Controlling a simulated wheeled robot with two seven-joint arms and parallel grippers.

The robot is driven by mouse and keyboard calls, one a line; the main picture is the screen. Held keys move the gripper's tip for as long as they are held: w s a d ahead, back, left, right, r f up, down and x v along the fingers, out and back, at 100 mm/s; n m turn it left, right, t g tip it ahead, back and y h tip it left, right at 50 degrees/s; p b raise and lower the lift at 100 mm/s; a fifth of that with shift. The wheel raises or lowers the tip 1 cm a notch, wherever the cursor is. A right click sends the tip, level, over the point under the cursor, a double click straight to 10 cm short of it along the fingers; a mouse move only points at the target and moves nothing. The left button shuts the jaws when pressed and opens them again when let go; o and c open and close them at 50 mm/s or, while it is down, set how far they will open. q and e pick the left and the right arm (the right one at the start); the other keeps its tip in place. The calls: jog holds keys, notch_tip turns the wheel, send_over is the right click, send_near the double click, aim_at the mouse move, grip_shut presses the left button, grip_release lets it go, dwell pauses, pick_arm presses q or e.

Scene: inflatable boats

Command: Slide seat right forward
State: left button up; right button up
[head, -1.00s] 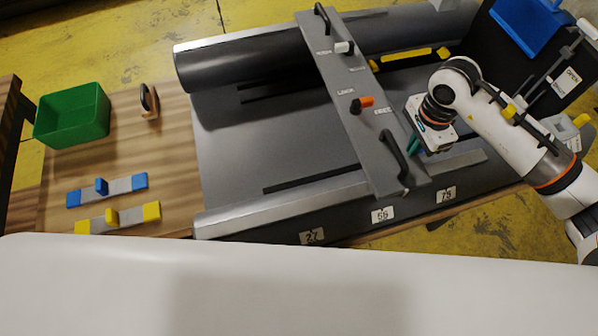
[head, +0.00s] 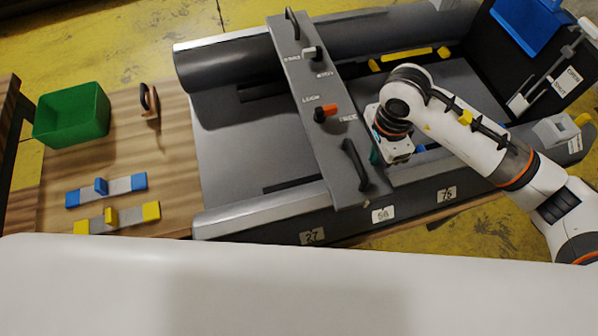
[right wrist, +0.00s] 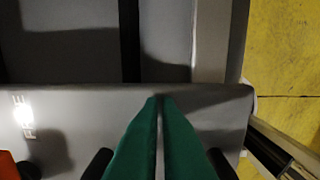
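The seat is a grey plank (head: 318,140) lying across the boat (head: 240,130), with a black handle near each end. The near handle (head: 353,165) is closest to me. My right gripper (head: 375,157) is low at the seat's right edge, beside the near handle. In the right wrist view its green fingers (right wrist: 160,100) are together, over the grey seat surface (right wrist: 205,110). I cannot tell whether they touch the seat. My left gripper is out of view.
Number plates 27 (head: 311,236), 56 (head: 383,215) and 75 (head: 446,194) line the boat's near side. A green bin (head: 72,115) and blue and yellow slotted pieces lie on the wooden table (head: 150,185) at left. The boat floor left of the seat is clear.

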aim_at(340, 172)
jog(key=shift+s+a+f+b, duration=0.15)
jog(key=shift+s+a, duration=0.3)
jog(key=shift+a, duration=0.75)
jog(key=shift+s+a+r+b, duration=0.15)
jog(key=shift+s+a, duration=0.3)
jog(key=shift+a, duration=0.8)
jog(key=shift+s+a+f+b, duration=0.15)
jog(key=shift+s+a, duration=0.3)
jog(key=shift+a, duration=0.75)
jog(key=shift+s+a+b, duration=0.25)
jog(key=shift+s+a, duration=0.25)
jog(key=shift+a, duration=0.85)
jog(key=shift+s+a+b, duration=0.3)
jog(key=shift+s+a, duration=0.2)
jog(key=shift+a, duration=0.9)
jog(key=shift+s+a+b, duration=0.25)
jog(key=shift+s+a, duration=0.25)
jog(key=shift+a, duration=0.85)
jog(key=shift+w+d+b, duration=0.25)
jog(key=shift+d+b, duration=0.05)
jog(key=shift+d, duration=0.3)
jog(key=shift+w+d, duration=0.1)
jog(key=shift+d, duration=0.25)
notch_tip(340, 172, up, 9)
jog(key=p, duration=0.4)
jog(key=shift+p, duration=0.35)
